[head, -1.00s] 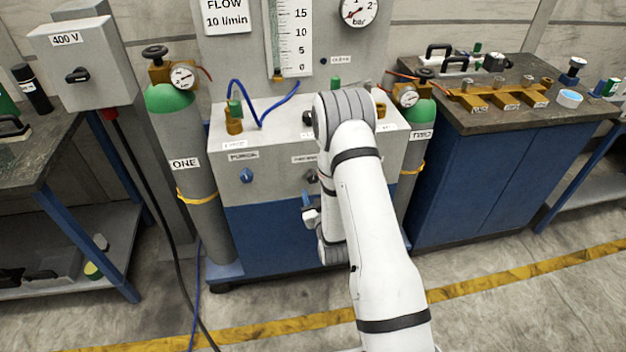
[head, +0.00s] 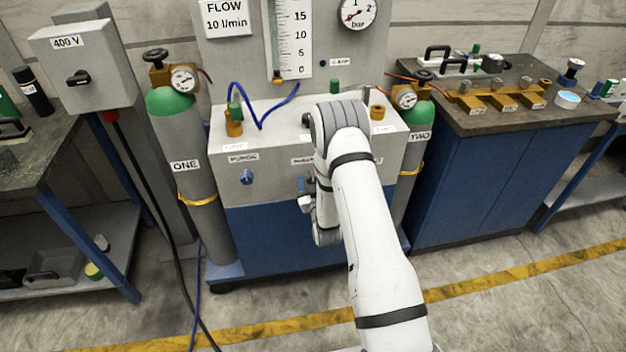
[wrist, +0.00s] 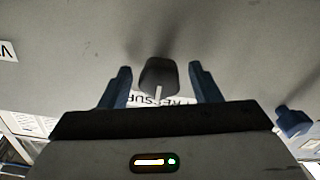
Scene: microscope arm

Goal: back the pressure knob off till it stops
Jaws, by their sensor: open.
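The pressure knob (wrist: 158,75) is dark with a white pointer line. In the wrist view it stands between the two blue fingers of my open gripper (wrist: 159,84), with gaps visible on both sides. A partly hidden label, upside down there, lies behind it. In the head view my gripper (head: 304,187) is in front of the grey panel (head: 275,190), below the middle label, and the knob is hidden or too small to make out. The round bar gauge (head: 356,11) is at the top, its dial partly cut off by the frame.
The blue purge knob (head: 246,177) is on the panel to the left and shows in the wrist view (wrist: 293,121). Gas cylinders ONE (head: 185,150) and TWO (head: 415,120) flank the cabinet. A blue hose (head: 262,108) loops over its top.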

